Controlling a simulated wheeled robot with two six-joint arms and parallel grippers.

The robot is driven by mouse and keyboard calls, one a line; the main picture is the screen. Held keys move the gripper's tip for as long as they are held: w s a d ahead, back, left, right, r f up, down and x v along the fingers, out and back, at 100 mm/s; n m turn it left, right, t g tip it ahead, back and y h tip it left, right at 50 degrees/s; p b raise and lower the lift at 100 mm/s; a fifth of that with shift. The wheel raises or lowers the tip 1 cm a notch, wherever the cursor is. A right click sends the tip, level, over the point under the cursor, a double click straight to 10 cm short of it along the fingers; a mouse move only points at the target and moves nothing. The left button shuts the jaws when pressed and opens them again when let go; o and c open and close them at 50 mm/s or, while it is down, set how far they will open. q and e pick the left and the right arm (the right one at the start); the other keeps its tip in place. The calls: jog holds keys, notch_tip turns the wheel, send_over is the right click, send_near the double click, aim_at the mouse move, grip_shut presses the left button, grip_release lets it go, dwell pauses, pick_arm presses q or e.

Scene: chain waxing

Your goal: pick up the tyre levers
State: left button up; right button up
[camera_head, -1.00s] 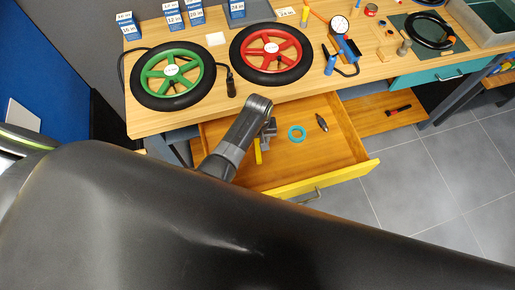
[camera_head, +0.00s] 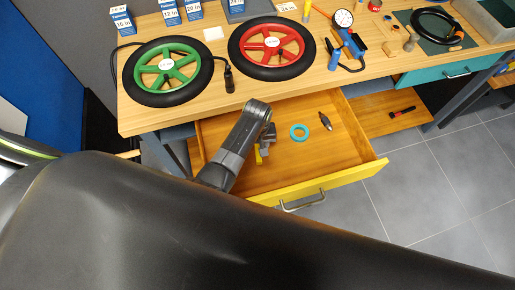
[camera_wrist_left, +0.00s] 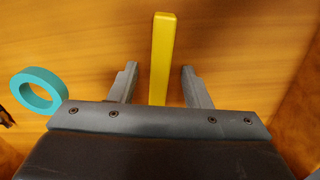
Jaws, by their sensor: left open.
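The yellow tyre levers (camera_head: 258,156) show as one yellow bar in the open drawer, partly hidden by my left arm in the head view. In the left wrist view the yellow bar (camera_wrist_left: 162,55) lies lengthwise between the fingers. My left gripper (camera_wrist_left: 159,82) is open, with a finger on each side of the bar and a gap on both sides. In the head view my left gripper (camera_head: 267,140) is over the left part of the drawer. I cannot tell its exact height above the bar. My right gripper is not in view.
The drawer (camera_head: 330,184) is pulled out under the bench. A teal ring (camera_head: 299,133) and a small dark tool (camera_head: 325,121) lie in it to the right. Green (camera_head: 168,70) and red (camera_head: 272,45) wheels lie on the bench above.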

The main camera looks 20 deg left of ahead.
pick_arm(q)
jog(key=shift+c, duration=0.4)
grip_shut()
